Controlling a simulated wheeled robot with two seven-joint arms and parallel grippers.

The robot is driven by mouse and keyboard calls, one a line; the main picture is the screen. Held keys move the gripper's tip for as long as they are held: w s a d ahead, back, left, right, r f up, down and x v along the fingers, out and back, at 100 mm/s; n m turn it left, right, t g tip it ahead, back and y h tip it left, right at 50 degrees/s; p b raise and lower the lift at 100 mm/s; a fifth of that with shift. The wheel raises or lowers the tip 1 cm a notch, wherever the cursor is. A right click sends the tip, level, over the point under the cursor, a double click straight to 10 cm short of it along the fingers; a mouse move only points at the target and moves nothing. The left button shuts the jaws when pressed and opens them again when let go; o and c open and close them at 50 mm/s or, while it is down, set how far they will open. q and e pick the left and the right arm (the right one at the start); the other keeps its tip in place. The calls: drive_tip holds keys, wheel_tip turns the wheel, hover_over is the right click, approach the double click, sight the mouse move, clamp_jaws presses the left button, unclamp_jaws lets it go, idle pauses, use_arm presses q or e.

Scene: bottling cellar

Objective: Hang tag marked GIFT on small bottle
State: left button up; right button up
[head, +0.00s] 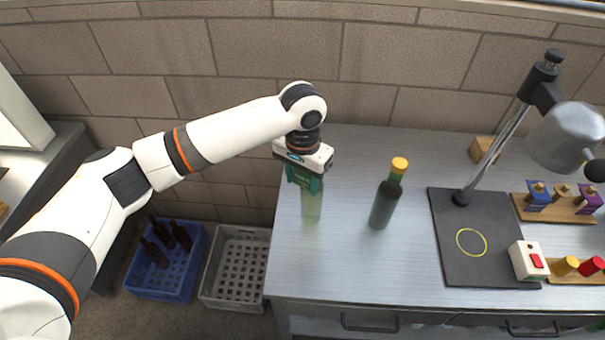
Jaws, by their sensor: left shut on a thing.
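My left gripper (304,163) points down over a pale green, see-through bottle (312,207) near the left end of the grey table. It is shut on a dark green tag (304,180), which is at the bottle's upper part. The gripper and tag hide the bottle's neck, so I cannot tell whether the tag is around it or in front of it. The marking on the tag is too small to read. A dark green bottle (384,206) with a yellow top stands upright to the right, apart from the gripper. My right gripper is not in view.
A lamp (565,135) leans over a black mat (460,265) with a yellow ring. Wooden racks with blue and purple tags (538,195) and a white box with a red switch (529,261) are at right. Blue (150,290) and grey (212,290) crates stand on the floor.

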use_arm(q)
drive_tip(key=shift+f+p, duration=0.4)
drive_tip(key=shift+f, duration=0.6)
idle(0.4)
drive_tip(key=shift+f, duration=0.2)
drive_tip(key=shift+f+p, duration=0.3)
drive_tip(key=shift+f, duration=0.1)
idle(0.3)
drive_tip(key=o, duration=0.7)
drive_tip(key=shift+r, duration=0.15)
idle(0.5)
